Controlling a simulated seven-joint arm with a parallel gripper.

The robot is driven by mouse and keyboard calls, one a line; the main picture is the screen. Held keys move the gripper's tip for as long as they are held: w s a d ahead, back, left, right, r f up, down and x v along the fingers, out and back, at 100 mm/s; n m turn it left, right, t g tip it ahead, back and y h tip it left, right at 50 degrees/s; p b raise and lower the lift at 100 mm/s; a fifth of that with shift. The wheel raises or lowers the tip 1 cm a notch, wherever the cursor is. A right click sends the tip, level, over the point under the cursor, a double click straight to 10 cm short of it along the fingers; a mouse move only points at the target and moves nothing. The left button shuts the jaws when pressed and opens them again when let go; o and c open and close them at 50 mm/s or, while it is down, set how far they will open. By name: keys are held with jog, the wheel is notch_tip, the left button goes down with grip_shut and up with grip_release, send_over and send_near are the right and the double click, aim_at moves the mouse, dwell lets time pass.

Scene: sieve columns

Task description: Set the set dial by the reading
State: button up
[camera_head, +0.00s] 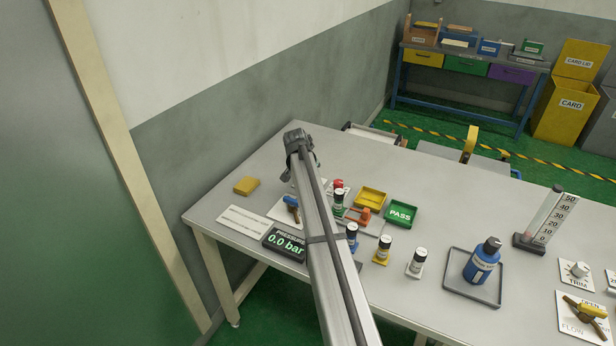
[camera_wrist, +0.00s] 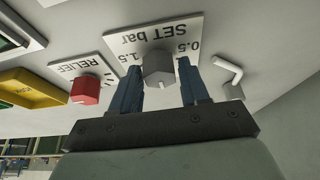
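The set dial (camera_wrist: 157,66) is a grey faceted knob on a white plate (camera_wrist: 128,44) lettered "SET bar", upside down in the wrist view. The marks 1.5 and 0.5 show on its left and right; a small pale mark is on the knob's lower side. My gripper (camera_wrist: 158,72) has one blue finger on each side of the knob, with a narrow gap at the right finger. I see no clear grip. In the head view my arm hides the dial. The pressure display (camera_head: 285,242) reads 0.0 bar.
A red RELIEF knob (camera_wrist: 86,88) stands left of the dial in the wrist view, near a yellow tray (camera_wrist: 32,88). A bent grey handle (camera_wrist: 230,75) is close on the right.

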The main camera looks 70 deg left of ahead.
jog(key=shift+o, duration=1.3)
jog(key=v, duration=1.4)
jog(key=shift+w+f, duration=0.1)
jog(key=shift+w, duration=0.05)
